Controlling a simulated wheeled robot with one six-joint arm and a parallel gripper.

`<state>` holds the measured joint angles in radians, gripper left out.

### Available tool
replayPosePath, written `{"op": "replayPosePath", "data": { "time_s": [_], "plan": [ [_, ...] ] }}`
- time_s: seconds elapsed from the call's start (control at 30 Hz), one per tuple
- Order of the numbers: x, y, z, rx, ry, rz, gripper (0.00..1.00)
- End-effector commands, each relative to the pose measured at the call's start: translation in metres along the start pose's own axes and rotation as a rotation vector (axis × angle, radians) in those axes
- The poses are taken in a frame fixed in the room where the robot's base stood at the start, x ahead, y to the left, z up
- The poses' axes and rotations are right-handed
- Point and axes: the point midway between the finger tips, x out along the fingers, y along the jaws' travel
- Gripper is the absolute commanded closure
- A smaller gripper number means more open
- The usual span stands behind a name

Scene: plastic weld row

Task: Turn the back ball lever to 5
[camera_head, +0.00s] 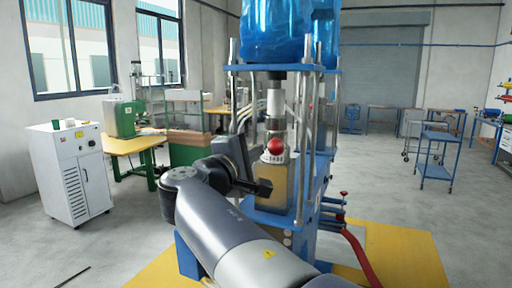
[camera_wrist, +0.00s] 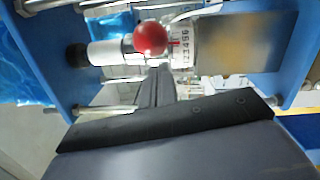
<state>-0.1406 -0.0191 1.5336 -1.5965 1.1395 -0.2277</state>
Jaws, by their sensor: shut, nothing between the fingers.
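A red ball lever (camera_head: 275,146) sits at the front of the blue machine, above a tan block. In the wrist view the red ball (camera_wrist: 150,38) lies beside a white numbered dial (camera_wrist: 183,45); small digits and a red mark show on it, but which digit the mark meets is hard to tell. My gripper (camera_head: 265,188) is in front of the tan block, below the ball. In the wrist view its fingers (camera_wrist: 160,76) are shut and empty, close to the ball and dial. I cannot tell whether they touch. Only one red ball lever shows clearly.
The blue machine (camera_head: 336,110) has upright metal rods around the lever. A red hose (camera_head: 358,258) and red-handled valves (camera_head: 343,194) are at its lower right. A white cabinet (camera_head: 70,172) stands left. Yellow floor panels surround the machine, with open grey floor beyond.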

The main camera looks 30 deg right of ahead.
Motion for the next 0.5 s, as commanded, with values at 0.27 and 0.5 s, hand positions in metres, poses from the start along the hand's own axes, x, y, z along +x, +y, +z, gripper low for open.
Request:
{"op": "replayPosePath", "data": {
  "time_s": [0.27,0.5],
  "plan": [
    [0.0009,-0.0006,0.0037,0.000,0.001,0.000,1.00],
    [0.0016,-0.0024,0.0071,0.001,0.000,0.000,1.00]
  ]
}}
